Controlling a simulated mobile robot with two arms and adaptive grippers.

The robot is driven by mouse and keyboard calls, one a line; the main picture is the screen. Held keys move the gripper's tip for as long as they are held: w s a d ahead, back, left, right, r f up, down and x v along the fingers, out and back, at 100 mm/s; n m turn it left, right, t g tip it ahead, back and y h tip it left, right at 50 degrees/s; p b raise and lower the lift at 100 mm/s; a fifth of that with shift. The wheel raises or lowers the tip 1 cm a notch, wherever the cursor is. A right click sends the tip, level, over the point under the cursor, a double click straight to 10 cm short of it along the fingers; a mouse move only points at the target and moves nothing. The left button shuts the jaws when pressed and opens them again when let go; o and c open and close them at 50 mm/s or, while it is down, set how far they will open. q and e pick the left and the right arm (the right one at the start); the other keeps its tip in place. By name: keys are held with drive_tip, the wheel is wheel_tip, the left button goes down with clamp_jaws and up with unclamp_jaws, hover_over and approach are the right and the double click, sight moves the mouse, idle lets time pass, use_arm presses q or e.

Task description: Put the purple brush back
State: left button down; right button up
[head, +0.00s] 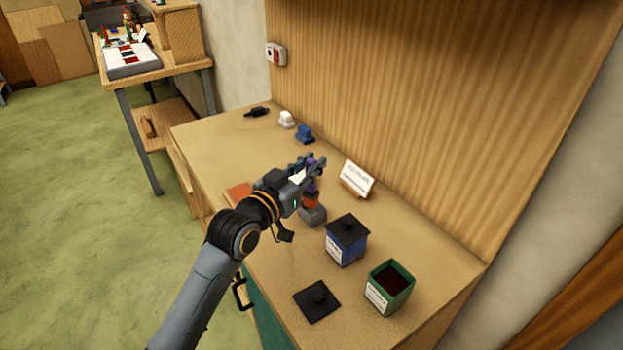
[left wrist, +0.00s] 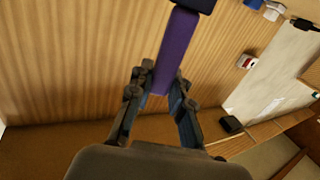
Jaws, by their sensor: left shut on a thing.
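My left gripper (head: 317,166) is shut on the purple brush (head: 312,182), above the bench in the head view. In the left wrist view the brush's purple handle (left wrist: 175,48) runs between the fingers, with a dark part at its upper end. Below the purple part in the head view is an orange piece (head: 311,201), then a grey block (head: 313,216) on the bench. I cannot tell whether the orange piece belongs to the brush, or whether the brush touches the block. My right gripper is not in view.
A blue tin (head: 346,245) with a black lid, an open green tin (head: 390,287) and a loose black lid (head: 317,301) stand nearer the front. A white card (head: 358,177) stands behind.

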sight(310, 194)
use_arm(q)
wheel_tip(310, 194, down, 6)
drive_tip(key=w, duration=0.2)
drive_tip(key=shift+r+p, duration=0.2)
drive_tip(key=shift+p, duration=0.15)
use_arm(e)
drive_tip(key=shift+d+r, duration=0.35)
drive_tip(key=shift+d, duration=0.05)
use_arm(q)
drive_tip(key=shift+w+f, duration=0.1)
drive_tip(key=shift+f, duration=0.15)
drive_tip(key=c, duration=1.2)
unclamp_jaws()
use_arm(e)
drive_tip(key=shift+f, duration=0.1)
